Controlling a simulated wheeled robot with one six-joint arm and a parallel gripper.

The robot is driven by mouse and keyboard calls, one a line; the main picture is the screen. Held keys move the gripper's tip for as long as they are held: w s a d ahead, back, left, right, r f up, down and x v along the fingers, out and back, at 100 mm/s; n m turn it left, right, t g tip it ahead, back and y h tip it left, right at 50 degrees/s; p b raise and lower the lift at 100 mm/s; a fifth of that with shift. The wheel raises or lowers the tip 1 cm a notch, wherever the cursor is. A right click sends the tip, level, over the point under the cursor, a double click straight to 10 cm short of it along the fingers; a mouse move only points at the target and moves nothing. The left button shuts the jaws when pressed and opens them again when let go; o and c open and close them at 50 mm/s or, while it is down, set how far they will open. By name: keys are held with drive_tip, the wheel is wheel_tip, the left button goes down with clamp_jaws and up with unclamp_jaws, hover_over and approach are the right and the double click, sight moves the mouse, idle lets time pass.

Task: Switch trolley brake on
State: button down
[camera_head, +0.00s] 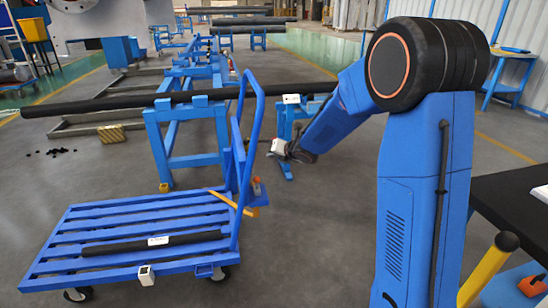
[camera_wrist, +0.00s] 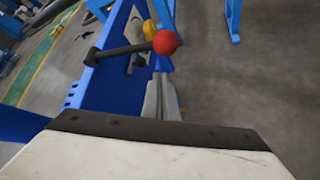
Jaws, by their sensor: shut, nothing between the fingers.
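The blue trolley (camera_head: 135,235) stands at lower left in the head view, with a slatted deck and a tall bent handle (camera_head: 246,150). In the wrist view a black lever (camera_wrist: 125,50) with a red ball knob (camera_wrist: 165,42) juts out from a blue part of the trolley (camera_wrist: 105,88). The small red knob also shows beside the handle's foot in the head view (camera_head: 257,182). My gripper (camera_head: 272,151) is just right of the handle, above the knob. In the wrist view its grey fingers (camera_wrist: 162,88) are shut and empty, pointing toward the knob; contact cannot be told.
A black bar (camera_head: 150,243) with a white label lies on the deck. A yellow bar (camera_head: 230,200) slants by the handle's foot. Behind, a long black pipe (camera_head: 110,103) rests on blue stands (camera_head: 187,135). The floor right of the trolley (camera_head: 310,240) is clear.

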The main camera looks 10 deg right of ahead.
drive_tip(key=shift+w+d+r, duration=0.25)
drive_tip(key=shift+d+r, duration=0.1)
drive_tip(key=shift+r, duration=0.25)
drive_tip(key=shift+w+d+r, duration=0.2)
drive_tip(key=shift+d+r, duration=0.15)
drive_tip(key=shift+r, duration=0.25)
drive_tip(key=shift+r, duration=0.1)
